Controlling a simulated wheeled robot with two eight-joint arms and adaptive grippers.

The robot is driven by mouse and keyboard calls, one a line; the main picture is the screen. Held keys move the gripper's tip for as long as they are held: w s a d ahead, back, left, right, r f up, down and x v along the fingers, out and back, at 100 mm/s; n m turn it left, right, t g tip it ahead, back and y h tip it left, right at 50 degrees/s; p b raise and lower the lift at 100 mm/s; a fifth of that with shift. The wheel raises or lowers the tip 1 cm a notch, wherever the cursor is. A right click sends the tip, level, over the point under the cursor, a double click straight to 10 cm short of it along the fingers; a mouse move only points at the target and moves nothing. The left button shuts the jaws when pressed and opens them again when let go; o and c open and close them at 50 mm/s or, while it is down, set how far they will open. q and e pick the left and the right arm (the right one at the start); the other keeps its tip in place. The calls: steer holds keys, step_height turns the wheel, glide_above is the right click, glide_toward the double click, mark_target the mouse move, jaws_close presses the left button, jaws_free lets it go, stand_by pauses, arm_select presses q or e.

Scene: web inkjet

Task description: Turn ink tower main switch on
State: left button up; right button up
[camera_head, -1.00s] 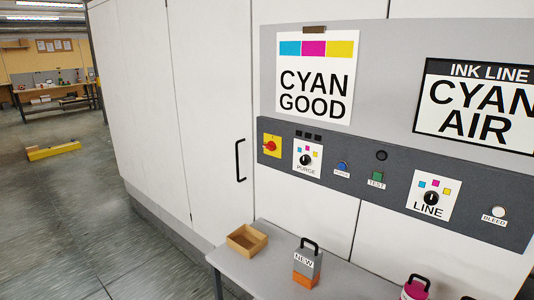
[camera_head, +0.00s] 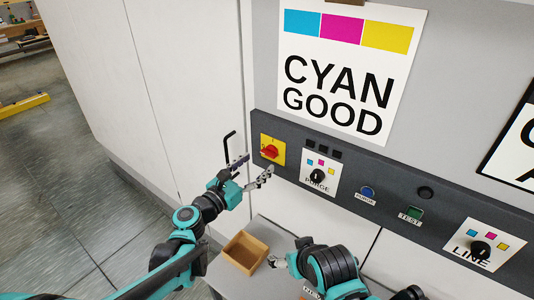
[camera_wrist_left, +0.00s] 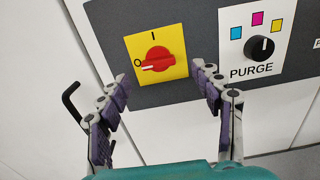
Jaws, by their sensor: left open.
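The ink tower main switch is a red rotary knob (camera_head: 271,151) on a yellow plate (camera_head: 265,142), at the left end of the dark control strip. In the left wrist view the red knob (camera_wrist_left: 157,59) lies crosswise, its white mark toward the O at left; the I is above. My left gripper (camera_head: 254,166) is open just in front of and slightly below the switch. In the left wrist view its fingers (camera_wrist_left: 160,84) stand apart below the plate, one each side, with nothing between them. My right arm shows low in the head view; its gripper (camera_head: 277,262) is partly hidden.
The PURGE knob (camera_head: 317,176) sits right of the switch. Farther right are a blue button (camera_head: 367,192), a green TEST button (camera_head: 413,213) and the LINE knob (camera_head: 480,249). A black door handle (camera_head: 229,146) is at left. A wooden box (camera_head: 244,252) stands on the grey shelf below.

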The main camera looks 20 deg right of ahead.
mark_target(267, 155)
arm_select(q)
steer(key=x, duration=0.4)
steer(key=shift+w+d+f, duration=0.1)
steer(key=shift+w+f, duration=0.05)
steer(key=shift+w, duration=0.2)
steer(key=shift+w+d, duration=0.2)
steer(key=shift+d, duration=0.15)
steer(key=shift+c, duration=0.4)
steer(key=c, duration=1.1)
